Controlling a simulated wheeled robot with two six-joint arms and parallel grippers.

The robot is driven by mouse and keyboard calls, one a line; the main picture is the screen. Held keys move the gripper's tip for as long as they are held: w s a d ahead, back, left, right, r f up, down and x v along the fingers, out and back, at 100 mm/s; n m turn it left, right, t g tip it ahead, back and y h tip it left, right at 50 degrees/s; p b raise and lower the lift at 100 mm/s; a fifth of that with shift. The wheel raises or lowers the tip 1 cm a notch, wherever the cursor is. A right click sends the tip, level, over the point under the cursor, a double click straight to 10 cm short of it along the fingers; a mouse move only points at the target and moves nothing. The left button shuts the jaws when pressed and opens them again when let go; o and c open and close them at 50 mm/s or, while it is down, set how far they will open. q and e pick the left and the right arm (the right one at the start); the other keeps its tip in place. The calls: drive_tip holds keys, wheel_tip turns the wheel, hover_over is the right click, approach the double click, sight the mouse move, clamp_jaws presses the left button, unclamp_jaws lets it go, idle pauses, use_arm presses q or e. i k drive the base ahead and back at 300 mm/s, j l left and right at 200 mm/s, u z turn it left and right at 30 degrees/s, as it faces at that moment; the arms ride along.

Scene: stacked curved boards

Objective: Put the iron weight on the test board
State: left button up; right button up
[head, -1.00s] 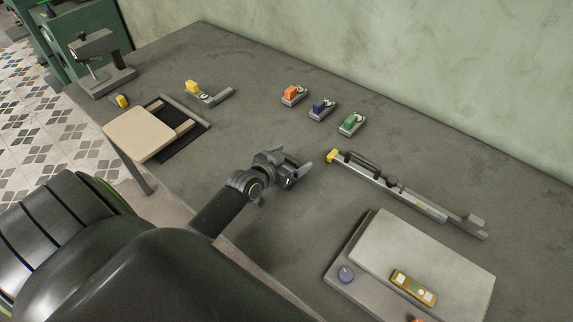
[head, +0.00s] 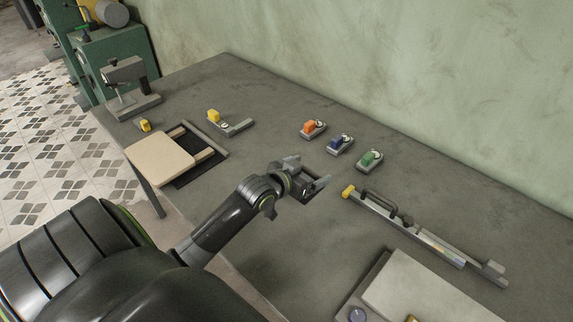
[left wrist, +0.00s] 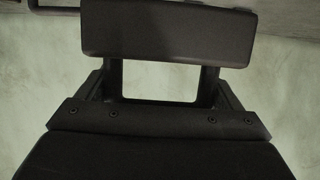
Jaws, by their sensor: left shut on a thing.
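The pale beige board (head: 160,158), which looks like the test board, lies at the left front edge of the bench, beside two wooden bars over a dark recess. My left gripper (head: 308,183) is above the bench middle, to the right of the board and apart from it. It is shut on a dark block, which I take to be the iron weight; in the left wrist view this block (left wrist: 168,32) spans both fingers. In the head view the block is hard to tell from the dark gripper. My right gripper is not in view.
Orange (head: 309,127), blue (head: 335,143) and green (head: 370,159) blocks on small bases stand towards the wall. A yellow-ended rail tool (head: 430,238) lies right of my gripper. A grey flat box (head: 420,290) is at front right. A press-like stand (head: 130,88) is far left.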

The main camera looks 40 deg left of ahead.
sight(159, 155)
drive_tip(key=k+j, duration=0.1)
drive_tip(key=j, duration=0.4)
drive_tip(key=k+j, duration=0.1)
drive_tip(key=j, duration=0.4)
drive_tip(key=k+j, duration=0.1)
drive_tip(key=j, duration=0.4)
drive_tip(key=k+j, duration=0.15)
drive_tip(key=j, duration=0.35)
drive_tip(key=k+j, duration=0.1)
drive_tip(key=j, duration=0.4)
